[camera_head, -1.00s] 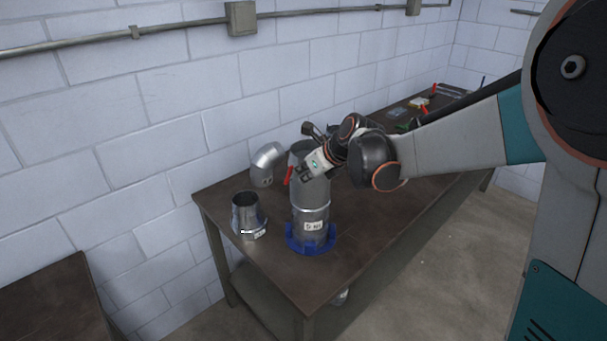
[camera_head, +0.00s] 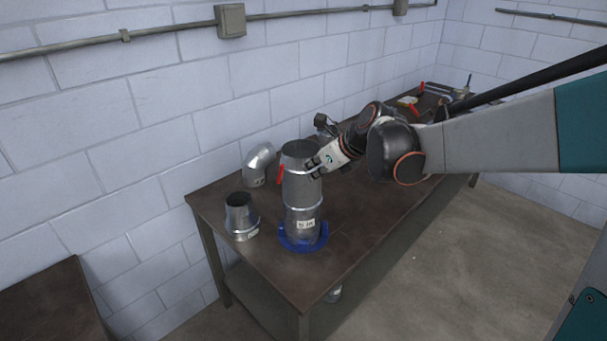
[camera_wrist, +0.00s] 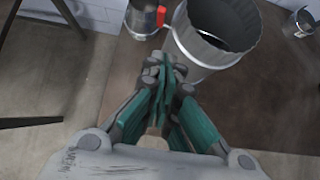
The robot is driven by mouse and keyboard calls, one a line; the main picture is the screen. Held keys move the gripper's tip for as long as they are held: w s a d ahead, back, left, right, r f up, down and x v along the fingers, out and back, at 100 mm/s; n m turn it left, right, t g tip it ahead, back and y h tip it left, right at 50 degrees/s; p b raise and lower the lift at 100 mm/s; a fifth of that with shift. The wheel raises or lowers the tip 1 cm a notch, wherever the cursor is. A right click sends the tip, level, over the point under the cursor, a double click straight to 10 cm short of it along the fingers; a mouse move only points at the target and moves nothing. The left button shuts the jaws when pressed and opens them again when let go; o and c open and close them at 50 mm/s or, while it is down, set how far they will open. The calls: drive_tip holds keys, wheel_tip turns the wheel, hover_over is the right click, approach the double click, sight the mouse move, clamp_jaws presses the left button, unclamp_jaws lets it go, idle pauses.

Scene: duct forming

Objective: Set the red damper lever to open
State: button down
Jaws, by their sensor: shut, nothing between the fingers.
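The red damper lever (camera_head: 281,173) is on the left side of the upper part of a metal duct stack (camera_head: 300,190). It stands nearly upright, slightly tilted, along the duct wall. The stack stands in a blue ring base (camera_head: 303,238) on the table. My gripper (camera_head: 313,168) is shut and empty at the right side of the upper duct, apart from the lever. In the wrist view my shut fingers (camera_wrist: 164,68) are beside the open duct rim (camera_wrist: 215,35). A red piece, likely the lever, shows past them (camera_wrist: 161,16). Whether the fingers touch the duct is unclear.
A tapered metal duct piece (camera_head: 240,215) and a metal elbow (camera_head: 259,163) stand on the brown table (camera_head: 265,255), left of the stack. Small tools (camera_head: 440,92) lie at the far end. A block wall runs behind the table.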

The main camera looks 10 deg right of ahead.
drive_tip(key=v, duration=0.5)
drive_tip(key=m+t+b, duration=0.2)
drive_tip(key=t+b, duration=0.3)
drive_tip(key=b, duration=0.1)
approach(280, 179)
wheel_tip(280, 179, down, 3)
drive_tip(key=w, duration=0.3)
drive_tip(key=shift+w+a+r+y, duration=0.4)
drive_tip(key=shift+w+a+r, duration=0.05)
drive_tip(key=shift+a, duration=0.15)
